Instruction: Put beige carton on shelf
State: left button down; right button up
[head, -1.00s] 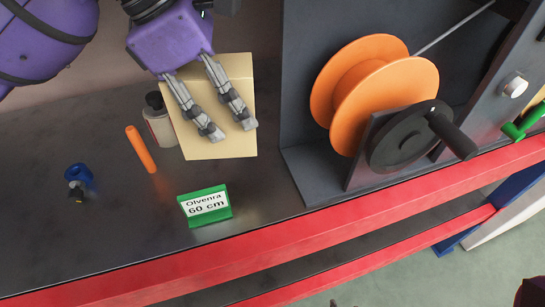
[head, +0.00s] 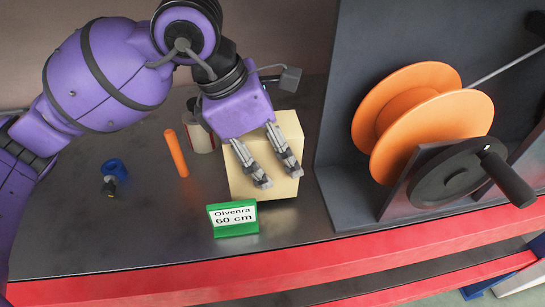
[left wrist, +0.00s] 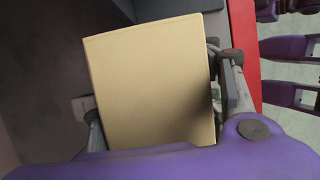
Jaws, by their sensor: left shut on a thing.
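The beige carton (head: 238,172) is on or just above the dark shelf (head: 140,238), behind the green label stand; I cannot tell if it touches. My left gripper (head: 280,178) is over the carton with its fingers shut on it. In the left wrist view the carton (left wrist: 150,85) fills the middle, with a finger on each side. The right gripper does not show for certain.
A green stand (head: 234,231) reading "Olvenra 60 cm" is in front of the carton. An orange stick (head: 176,153), a grey-white bottle (head: 202,135) and a blue item (head: 115,168) are to the left. An orange spool (head: 430,130) with a black crank (head: 460,172) is to the right.

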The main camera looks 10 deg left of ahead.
pick_arm(q)
jog(key=shift+f, duration=0.8)
jog(key=shift+c, duration=2.4)
grip_release()
jog(key=shift+f, duration=0.1)
jog(key=v, duration=1.2)
jog(key=shift+d, duration=0.1)
